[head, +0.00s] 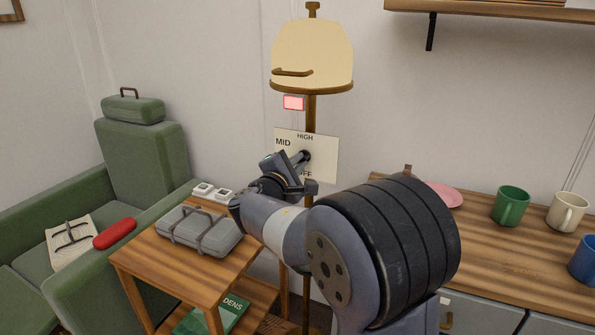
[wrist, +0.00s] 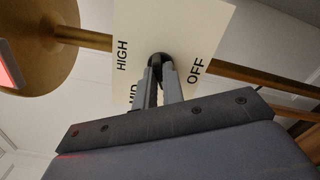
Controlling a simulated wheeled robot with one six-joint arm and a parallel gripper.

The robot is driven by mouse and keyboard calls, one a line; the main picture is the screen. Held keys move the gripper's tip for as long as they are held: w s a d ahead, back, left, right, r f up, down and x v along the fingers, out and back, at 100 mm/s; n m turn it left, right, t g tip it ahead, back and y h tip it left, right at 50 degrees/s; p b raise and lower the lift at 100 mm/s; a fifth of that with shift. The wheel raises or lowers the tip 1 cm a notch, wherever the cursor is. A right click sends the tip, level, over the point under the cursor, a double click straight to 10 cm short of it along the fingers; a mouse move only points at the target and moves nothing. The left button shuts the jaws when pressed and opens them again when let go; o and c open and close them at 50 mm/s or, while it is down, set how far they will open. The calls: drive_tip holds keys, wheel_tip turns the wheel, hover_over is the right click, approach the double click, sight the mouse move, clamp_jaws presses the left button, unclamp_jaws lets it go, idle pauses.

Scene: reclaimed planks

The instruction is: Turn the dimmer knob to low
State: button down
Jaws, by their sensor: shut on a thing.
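The black dimmer knob (wrist: 159,62) sits on a cream label plate (head: 325,155) fixed to the brass pole of the lamp. My gripper (wrist: 159,80) is shut on the knob, with one finger on either side of it. In the head view my gripper (head: 301,159) reaches the plate from the front and covers most of the knob and the plate's lower left. HIGH, MID and OFF can be read on the plate. I cannot tell where the knob points. The lamp shade (head: 312,52) is cream and stands above the plate.
A small red box (head: 293,102) is by the pole. A wooden side table (head: 150,257) with a grey case (head: 200,232) stands left of my arm. A green armchair (head: 145,160) is farther left. A counter (head: 490,240) with mugs and a pink plate (head: 444,194) is right.

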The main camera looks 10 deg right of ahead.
drive_tip(key=c, duration=1.5)
unclamp_jaws()
drive_tip(key=v, duration=1.1)
drive_tip(key=shift+p, duration=0.3)
drive_tip(key=shift+w+d, duration=0.1)
